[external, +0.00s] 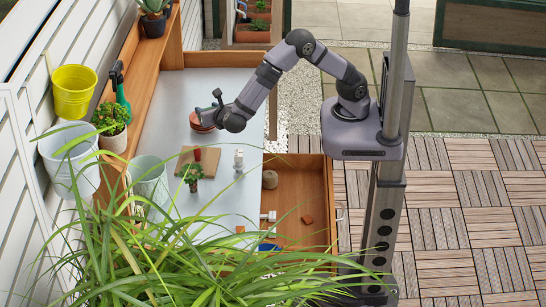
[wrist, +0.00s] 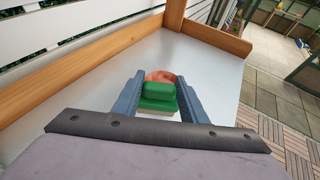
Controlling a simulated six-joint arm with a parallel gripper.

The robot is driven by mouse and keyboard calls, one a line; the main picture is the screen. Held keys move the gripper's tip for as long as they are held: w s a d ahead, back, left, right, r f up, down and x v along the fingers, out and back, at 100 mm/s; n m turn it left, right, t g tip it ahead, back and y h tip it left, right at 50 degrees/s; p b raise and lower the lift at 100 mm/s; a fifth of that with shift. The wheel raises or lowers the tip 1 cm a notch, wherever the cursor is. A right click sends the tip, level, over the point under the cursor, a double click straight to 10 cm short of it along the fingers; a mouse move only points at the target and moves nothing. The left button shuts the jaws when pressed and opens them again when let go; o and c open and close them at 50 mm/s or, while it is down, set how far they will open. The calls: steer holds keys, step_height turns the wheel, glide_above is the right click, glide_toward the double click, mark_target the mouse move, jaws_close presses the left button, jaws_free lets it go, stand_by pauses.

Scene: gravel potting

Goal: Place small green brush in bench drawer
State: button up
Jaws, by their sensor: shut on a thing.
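The small green brush (wrist: 158,97) sits between the two fingers of my gripper (wrist: 160,106) in the wrist view, with a pale lower edge towards me. My gripper (external: 205,116) is shut on it, over the far part of the grey bench top. A terracotta dish (external: 197,123) is at the gripper in the external view; its rim (wrist: 160,76) shows just beyond the brush. I cannot tell whether brush and dish touch. The bench drawer (external: 305,178) is pulled open on the right side of the bench, away from my gripper. The brush is not clear in the external view.
The drawer holds a round tan item (external: 270,179), a reddish-brown block (external: 307,219) and a blue item (external: 268,247). A wooden board (external: 185,162), a small plant (external: 191,174) and a white figure (external: 238,161) stand on the bench. Long grass leaves cover the near end.

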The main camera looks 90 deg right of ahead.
steer(key=shift+s+d+r+m+g, duration=0.4)
steer(key=shift+s+d+r+m, duration=0.05)
steer(key=shift+m, duration=0.05)
steer(key=shift+a+f+p, duration=0.1)
steer(key=shift+f+p, duration=1)
steer(key=shift+f, duration=3.9)
steer(key=shift+f, duration=0.1)
steer(key=shift+f, duration=0.1)
steer(key=o, duration=1.1)
steer(key=shift+c, duration=0.2)
